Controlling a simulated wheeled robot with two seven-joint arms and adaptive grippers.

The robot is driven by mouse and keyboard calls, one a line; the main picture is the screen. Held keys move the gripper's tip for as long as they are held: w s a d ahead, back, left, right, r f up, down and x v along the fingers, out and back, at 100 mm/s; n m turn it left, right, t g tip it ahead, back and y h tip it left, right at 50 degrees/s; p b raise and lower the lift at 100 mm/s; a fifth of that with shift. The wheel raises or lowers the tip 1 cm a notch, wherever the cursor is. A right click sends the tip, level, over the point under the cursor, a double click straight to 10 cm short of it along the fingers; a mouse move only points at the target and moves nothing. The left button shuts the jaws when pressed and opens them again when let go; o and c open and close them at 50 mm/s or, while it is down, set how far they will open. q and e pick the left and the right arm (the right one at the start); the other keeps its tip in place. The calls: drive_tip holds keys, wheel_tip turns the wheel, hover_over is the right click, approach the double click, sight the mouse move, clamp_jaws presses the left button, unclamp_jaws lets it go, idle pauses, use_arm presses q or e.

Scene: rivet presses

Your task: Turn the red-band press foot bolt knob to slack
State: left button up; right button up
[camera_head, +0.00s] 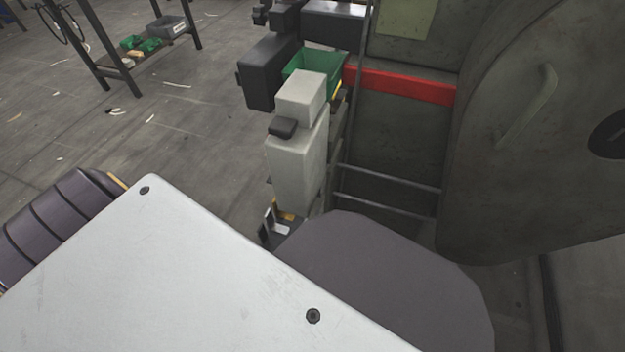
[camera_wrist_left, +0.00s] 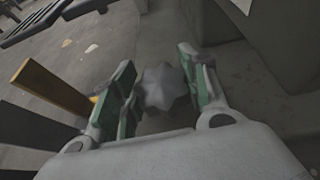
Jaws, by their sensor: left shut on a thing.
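A grey, lobed knob (camera_wrist_left: 165,88) sits between the two green-padded fingers of my left gripper (camera_wrist_left: 163,92) in the left wrist view. The fingers are shut on it from both sides. Its shaft and underside are hidden. In the head view a red band (camera_head: 400,85) runs across the dark grey press (camera_head: 392,125). The knob and my left fingertips cannot be made out in the head view. My right gripper is in neither view.
In the head view, light grey blocks (camera_head: 300,165) and a green bin (camera_head: 318,66) stand beside the press, with thin rails low on its front. A rack with green parts (camera_head: 145,44) stands far left on open floor. In the wrist view a yellow bar (camera_wrist_left: 52,86) lies left of the fingers.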

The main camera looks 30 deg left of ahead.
use_arm(q)
drive_tip(key=o, duration=1)
drive_tip(key=shift+o, duration=0.2)
drive_tip(key=shift+m+h, duration=0.8)
drive_tip(key=shift+h, duration=0.2)
